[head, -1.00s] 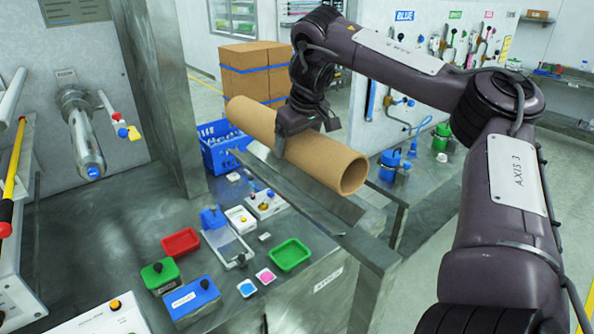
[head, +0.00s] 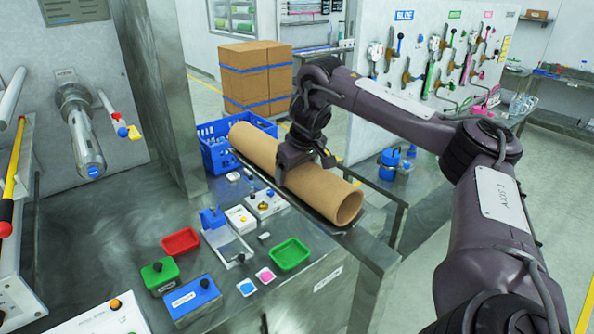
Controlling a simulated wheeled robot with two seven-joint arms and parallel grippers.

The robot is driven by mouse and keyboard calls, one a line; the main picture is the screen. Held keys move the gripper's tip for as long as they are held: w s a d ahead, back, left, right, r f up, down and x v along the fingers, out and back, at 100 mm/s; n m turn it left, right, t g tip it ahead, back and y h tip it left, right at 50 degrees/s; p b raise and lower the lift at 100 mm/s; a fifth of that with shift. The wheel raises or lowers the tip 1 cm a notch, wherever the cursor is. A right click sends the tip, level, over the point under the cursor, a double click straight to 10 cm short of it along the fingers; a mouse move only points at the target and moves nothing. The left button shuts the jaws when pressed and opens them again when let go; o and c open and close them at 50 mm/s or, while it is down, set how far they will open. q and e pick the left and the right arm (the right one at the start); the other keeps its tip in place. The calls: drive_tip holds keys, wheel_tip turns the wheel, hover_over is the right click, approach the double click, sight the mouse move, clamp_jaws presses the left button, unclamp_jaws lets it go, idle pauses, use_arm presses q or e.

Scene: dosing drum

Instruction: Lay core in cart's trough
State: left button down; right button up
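The core, a brown cardboard tube (head: 325,194), lies lengthwise along the cart's grey metal trough (head: 354,225), its open end facing the front right. Only a thin strip of the trough's edge shows along and beyond the tube. The tube looks to be down in or just above the trough; I cannot tell whether it touches the bottom. My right gripper (head: 305,168) comes from above and straddles the tube near its middle, with its fingers on it. My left gripper is not in view.
A blue crate (head: 213,151) stands behind the trough. The bench at left holds a red tray (head: 180,241), a green tray (head: 290,254), a blue box (head: 192,299) and small devices. Cardboard boxes (head: 252,78) stand on the floor behind. A metal post (head: 160,80) rises left of the crate.

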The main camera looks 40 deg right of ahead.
drive_tip(key=shift+f, duration=0.2)
drive_tip(key=o, duration=1.1)
drive_tip(key=shift+s, duration=0.1)
drive_tip(key=shift+c, duration=0.2)
drive_tip(key=shift+r, duration=0.15)
drive_tip(key=shift+s+a+r, duration=0.15)
drive_tip(key=shift+r, duration=0.55)
drive_tip(key=shift+s+v, duration=0.1)
drive_tip(key=shift+v, duration=2.5)
drive_tip(key=shift+s+v, duration=0.15)
drive_tip(key=shift+v, duration=2.4)
drive_tip(key=shift+f, duration=0.15)
